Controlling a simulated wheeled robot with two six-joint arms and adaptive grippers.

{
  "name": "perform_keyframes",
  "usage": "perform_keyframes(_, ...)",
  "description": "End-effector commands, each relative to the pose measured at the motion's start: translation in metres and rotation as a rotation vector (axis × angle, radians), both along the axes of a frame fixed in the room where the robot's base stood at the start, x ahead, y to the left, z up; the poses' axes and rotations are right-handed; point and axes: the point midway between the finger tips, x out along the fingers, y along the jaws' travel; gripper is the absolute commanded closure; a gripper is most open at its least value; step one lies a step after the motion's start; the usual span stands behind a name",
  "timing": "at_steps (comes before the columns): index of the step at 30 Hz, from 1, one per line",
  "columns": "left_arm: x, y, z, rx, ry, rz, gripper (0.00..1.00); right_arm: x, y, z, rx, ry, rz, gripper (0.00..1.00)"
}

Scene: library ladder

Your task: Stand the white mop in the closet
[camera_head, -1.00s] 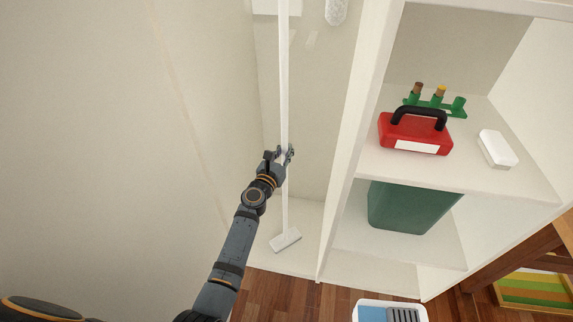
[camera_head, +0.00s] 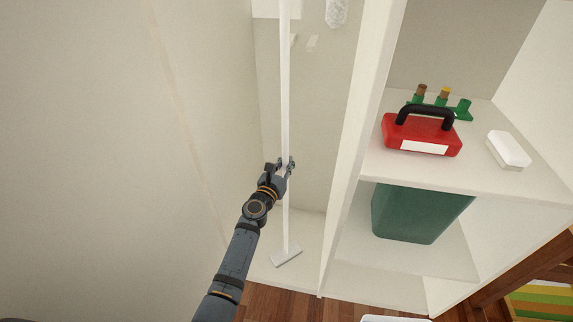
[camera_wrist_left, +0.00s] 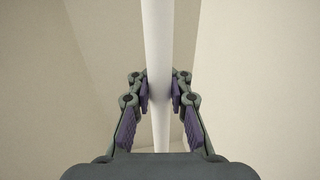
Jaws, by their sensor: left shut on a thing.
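The white mop (camera_head: 286,120) is upright inside the tall narrow compartment of the closet (camera_head: 317,190). Its flat head (camera_head: 286,257) is at the compartment's floor; I cannot tell whether it touches. My left gripper (camera_head: 285,165) is shut on the mop's handle, a little below the middle of the visible length. In the left wrist view the handle (camera_wrist_left: 158,60) runs between the two purple-padded fingers (camera_wrist_left: 160,95). The top of the handle is out of view. My right gripper is not in view.
A divider (camera_head: 350,150) separates the mop's compartment from shelves at right. These hold a red toolbox (camera_head: 400,135), a green rack (camera_head: 462,108), a white box (camera_head: 508,149) and a green bin (camera_head: 410,213). A white textured thing (camera_head: 336,12) hangs at the top.

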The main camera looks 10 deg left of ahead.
Motion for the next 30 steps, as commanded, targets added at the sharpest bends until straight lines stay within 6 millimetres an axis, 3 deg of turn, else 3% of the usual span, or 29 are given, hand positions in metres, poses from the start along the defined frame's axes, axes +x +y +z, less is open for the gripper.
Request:
perform_keyframes(8, 0.001, 0.000, 0.000, -0.001, -0.005, 0.000, 1.00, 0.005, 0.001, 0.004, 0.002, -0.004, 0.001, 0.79)
perform_keyframes(9, 0.000, 0.000, -0.002, -0.001, 0.000, 0.000, 0.81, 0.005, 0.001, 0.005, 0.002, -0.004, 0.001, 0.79)
perform_keyframes(14, 0.000, 0.000, -0.002, 0.000, 0.000, 0.000, 0.59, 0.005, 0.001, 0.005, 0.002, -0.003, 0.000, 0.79)
perform_keyframes(26, -0.001, 0.000, 0.002, 0.000, 0.001, 0.000, 0.59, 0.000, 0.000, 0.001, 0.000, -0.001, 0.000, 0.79)
perform_keyframes(30, -0.032, 0.006, 0.000, 0.000, 0.004, 0.000, 0.59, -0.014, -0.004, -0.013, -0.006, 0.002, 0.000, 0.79)
